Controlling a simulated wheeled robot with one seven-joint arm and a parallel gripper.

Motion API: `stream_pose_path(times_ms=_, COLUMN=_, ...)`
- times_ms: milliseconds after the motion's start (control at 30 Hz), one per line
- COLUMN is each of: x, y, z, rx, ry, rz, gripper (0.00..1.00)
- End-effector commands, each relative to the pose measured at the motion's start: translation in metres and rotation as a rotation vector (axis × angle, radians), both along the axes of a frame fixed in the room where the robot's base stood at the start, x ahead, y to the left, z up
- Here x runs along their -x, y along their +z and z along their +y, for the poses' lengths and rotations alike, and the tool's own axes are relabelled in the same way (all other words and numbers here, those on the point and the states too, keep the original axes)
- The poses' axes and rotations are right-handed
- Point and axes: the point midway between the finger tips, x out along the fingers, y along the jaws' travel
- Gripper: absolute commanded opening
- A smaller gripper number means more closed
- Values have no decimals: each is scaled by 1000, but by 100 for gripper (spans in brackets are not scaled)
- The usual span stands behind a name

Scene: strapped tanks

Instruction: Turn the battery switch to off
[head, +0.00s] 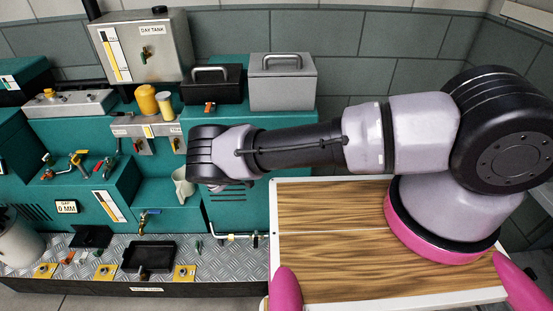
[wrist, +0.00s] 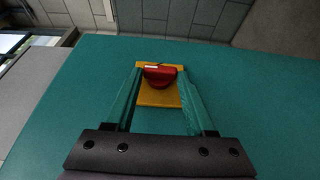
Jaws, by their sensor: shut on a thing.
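The battery switch (wrist: 160,75) is a red rotary knob on a yellow plate (wrist: 158,97), fixed to a flat teal surface in the wrist view. My gripper (wrist: 162,80) has one finger on each side of the red knob and is shut on it. A small pale mark shows on the knob's upper left edge. In the head view my arm reaches left to the teal unit, and I cannot make out the knob or the fingertips behind the wrist.
The teal unit (head: 172,216) carries a steel day tank (head: 165,60), a black box (head: 222,84) and a grey box (head: 282,92). A white jug (head: 183,187) hangs close to my wrist. Valves and a black tray (head: 149,258) sit lower left.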

Motion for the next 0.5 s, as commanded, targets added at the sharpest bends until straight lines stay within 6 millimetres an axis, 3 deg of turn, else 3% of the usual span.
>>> stream_pose_path(times_ms=467, x=-1, y=-1, z=1, rx=12, ry=4, rz=3, gripper=0)
stream_pose_path(times_ms=500, x=-1, y=-1, z=1, rx=12, ry=5, rz=3, gripper=66)
